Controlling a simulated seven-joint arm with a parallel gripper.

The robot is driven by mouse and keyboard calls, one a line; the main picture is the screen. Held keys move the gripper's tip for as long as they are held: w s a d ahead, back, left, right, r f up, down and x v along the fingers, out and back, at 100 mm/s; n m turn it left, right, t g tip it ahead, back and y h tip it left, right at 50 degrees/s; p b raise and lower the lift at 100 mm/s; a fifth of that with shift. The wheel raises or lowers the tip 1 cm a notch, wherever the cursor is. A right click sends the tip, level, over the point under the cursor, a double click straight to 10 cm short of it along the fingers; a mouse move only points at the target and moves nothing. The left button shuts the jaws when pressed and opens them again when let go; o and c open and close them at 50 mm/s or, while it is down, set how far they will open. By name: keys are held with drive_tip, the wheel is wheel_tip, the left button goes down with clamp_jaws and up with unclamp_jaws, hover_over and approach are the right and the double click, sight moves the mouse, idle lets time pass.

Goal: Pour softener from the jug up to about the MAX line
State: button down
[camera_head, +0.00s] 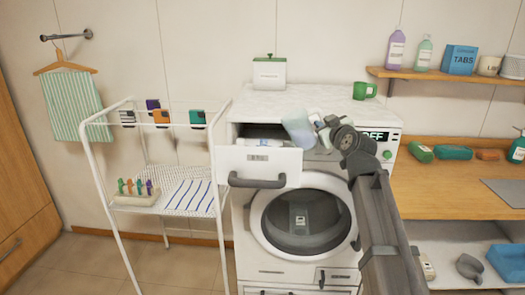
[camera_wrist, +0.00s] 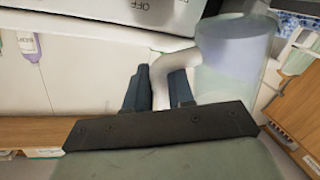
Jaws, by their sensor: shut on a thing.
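The jug (camera_head: 298,128) is a pale, translucent blue-green vessel, tilted in the head view above the right end of the washer's open drawer (camera_head: 259,165). My gripper (camera_head: 325,131) is at its right side. In the wrist view, my gripper (camera_wrist: 158,88) is shut on the white handle of the jug (camera_wrist: 235,75), with a dark finger on either side. A lavender-tinted band shows inside the jug. The drawer's inside (camera_head: 260,142) is only partly visible, with pale and bluish patches. I cannot make out a MAX line, a liquid level or a stream.
The washing machine (camera_head: 303,222) has a round door below the drawer and a lit display reading OFF. A white drying rack (camera_head: 180,190) stands close on the left.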

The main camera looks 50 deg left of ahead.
drive_tip(key=shift+w+d+f+m+y+b, duration=0.2)
drive_tip(key=shift+w+d+f+m, duration=0.15)
drive_tip(key=shift+f+m, duration=0.4)
drive_tip(key=shift+w+d+f+m+y+b, duration=0.25)
drive_tip(key=shift+f+m, duration=0.3)
drive_tip(key=shift+m, duration=0.3)
drive_tip(key=shift+w+d+f+m+y+b, duration=0.15)
drive_tip(key=shift+w+d+f+m, duration=0.2)
drive_tip(key=shift+f+m, duration=0.4)
drive_tip(key=w+d+f+m+t+h, duration=0.3)
drive_tip(key=w+d, duration=0.2)
drive_tip(key=d, duration=0.7)
drive_tip(key=w+d+f+m+t+h, duration=0.2)
drive_tip(key=w+d+h, duration=0.15)
drive_tip(key=d, duration=0.85)
drive_tip(key=w+d+f+m+t+h, duration=0.3)
drive_tip(key=w+d, duration=0.2)
drive_tip(key=d, duration=0.7)
drive_tip(key=w+d+f+m+h, duration=0.1)
drive_tip(key=d+h, duration=0.1)
drive_tip(key=d, duration=0.7)
drive_tip(key=w+d+f+m+h, duration=0.1)
drive_tip(key=d+f+h, duration=0.1)
drive_tip(key=d, duration=0.8)
drive_tip(key=w+d+f+m+t+h, duration=0.1)
drive_tip(key=d+m+h, duration=0.1)
drive_tip(key=d, duration=0.8)
drive_tip(key=shift+w+f, duration=0.3)
